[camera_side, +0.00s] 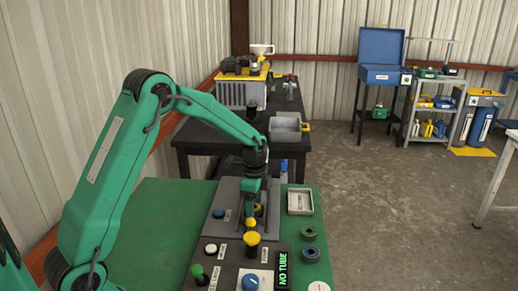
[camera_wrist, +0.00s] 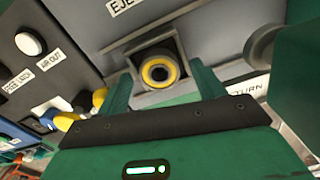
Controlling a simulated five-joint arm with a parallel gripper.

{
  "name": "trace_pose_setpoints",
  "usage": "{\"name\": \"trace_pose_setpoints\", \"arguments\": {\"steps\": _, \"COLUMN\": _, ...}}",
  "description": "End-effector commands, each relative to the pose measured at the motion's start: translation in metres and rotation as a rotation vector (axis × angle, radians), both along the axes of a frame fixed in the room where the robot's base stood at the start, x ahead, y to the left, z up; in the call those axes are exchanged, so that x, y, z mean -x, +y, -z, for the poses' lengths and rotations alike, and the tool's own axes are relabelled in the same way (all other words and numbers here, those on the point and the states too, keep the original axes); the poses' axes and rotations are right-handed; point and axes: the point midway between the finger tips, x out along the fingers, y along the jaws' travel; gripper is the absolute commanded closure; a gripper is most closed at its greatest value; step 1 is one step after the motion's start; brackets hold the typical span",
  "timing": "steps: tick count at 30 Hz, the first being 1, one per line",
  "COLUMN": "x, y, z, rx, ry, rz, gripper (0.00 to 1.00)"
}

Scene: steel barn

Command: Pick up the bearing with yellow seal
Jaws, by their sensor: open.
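The bearing with yellow seal (camera_wrist: 160,69) sits in a small grey holder (camera_wrist: 137,62) on the grey panel, its dark bore facing the wrist camera. My gripper (camera_wrist: 164,82) is open in the wrist view, with one green finger on each side of the holder. The bearing lies between the fingers and slightly beyond the tips; I cannot tell whether they touch anything. In the side view my gripper (camera_side: 250,213) points down over the grey machine (camera_side: 227,197), and the bearing cannot be made out clearly there.
A control panel (camera_side: 208,272) with knobs and a yellow-capped button (camera_side: 252,239) stands close in front of my gripper. A grey tray (camera_side: 300,213) and two rings, one green (camera_side: 308,233) and one blue (camera_side: 311,254), lie to its right. Green table surface (camera_side: 165,225) is clear on the left.

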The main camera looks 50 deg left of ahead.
Motion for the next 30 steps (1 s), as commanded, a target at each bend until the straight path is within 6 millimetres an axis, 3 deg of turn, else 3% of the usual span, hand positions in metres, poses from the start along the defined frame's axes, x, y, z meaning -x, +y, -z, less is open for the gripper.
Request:
{"name": "trace_pose_setpoints", "arguments": {"steps": 1, "x": 0.000, "y": 0.000, "z": 0.000, "rx": 0.000, "ry": 0.000, "rz": 0.000, "gripper": 0.32}}
{"name": "trace_pose_setpoints", "arguments": {"steps": 9, "x": 0.000, "y": 0.000, "z": 0.000, "rx": 0.000, "ry": 0.000, "rz": 0.000, "gripper": 0.83}}
{"name": "trace_pose_setpoints", "arguments": {"steps": 22, "x": -0.001, "y": 0.000, "z": -0.007, "rx": 0.000, "ry": -0.002, "rz": 0.000, "gripper": 0.83}}
{"name": "trace_pose_setpoints", "arguments": {"steps": 30, "x": -0.001, "y": 0.000, "z": -0.037, "rx": -0.001, "ry": -0.005, "rz": 0.000, "gripper": 0.83}}
